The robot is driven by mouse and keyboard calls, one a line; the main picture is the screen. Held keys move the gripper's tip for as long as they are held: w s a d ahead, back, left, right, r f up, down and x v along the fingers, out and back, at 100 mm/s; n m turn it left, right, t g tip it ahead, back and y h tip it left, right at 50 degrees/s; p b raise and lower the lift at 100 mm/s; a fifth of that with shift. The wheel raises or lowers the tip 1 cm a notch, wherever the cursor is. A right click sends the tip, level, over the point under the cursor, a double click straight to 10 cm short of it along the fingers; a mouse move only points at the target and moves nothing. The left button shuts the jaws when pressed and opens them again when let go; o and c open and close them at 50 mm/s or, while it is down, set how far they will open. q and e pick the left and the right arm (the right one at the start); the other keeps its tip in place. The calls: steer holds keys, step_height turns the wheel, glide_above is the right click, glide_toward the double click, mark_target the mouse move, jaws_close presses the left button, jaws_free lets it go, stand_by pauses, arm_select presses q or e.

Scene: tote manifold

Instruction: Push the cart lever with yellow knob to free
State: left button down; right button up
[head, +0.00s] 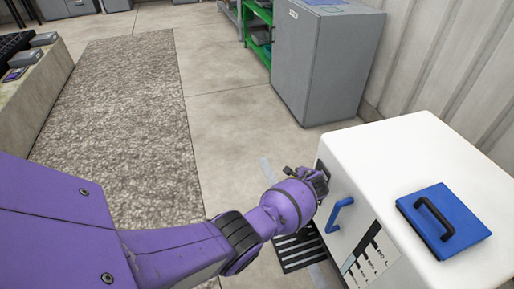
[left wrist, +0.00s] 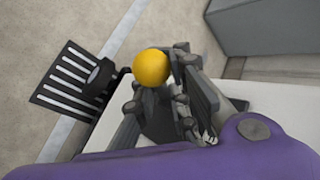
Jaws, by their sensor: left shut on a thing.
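The yellow knob (left wrist: 152,67) of the cart lever shows in the left wrist view, between the fingers of my left gripper. The gripper (head: 318,176) is shut on it. In the head view my left arm reaches from the left to the near left side of the white cart (head: 408,150), and the gripper hides the knob and lever there. The lever below the knob is mostly covered by the fingers in the wrist view, so its angle cannot be told. My right gripper is in neither view.
The cart has a blue side handle (head: 338,215) close to my gripper and a blue panel (head: 470,232) with a black handle on top. A dark slotted plate (head: 300,250) lies beside the cart. A grey cabinet (head: 325,65) stands behind. Open floor (head: 235,120) lies left of the cart.

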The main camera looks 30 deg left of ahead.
arm_select(q)
steer(key=shift+f, duration=0.1)
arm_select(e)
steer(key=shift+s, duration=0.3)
arm_select(q)
steer(key=c, duration=1.8)
jaws_free()
steer(key=shift+d, duration=0.1)
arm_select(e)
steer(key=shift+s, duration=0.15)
arm_select(q)
steer(key=shift+w, duration=0.1)
steer(key=shift+r, duration=0.25)
steer(key=shift+s+d+r, duration=0.15)
steer(key=shift+s, duration=0.05)
steer(key=v, duration=1.1)
steer(key=shift+s, duration=0.25)
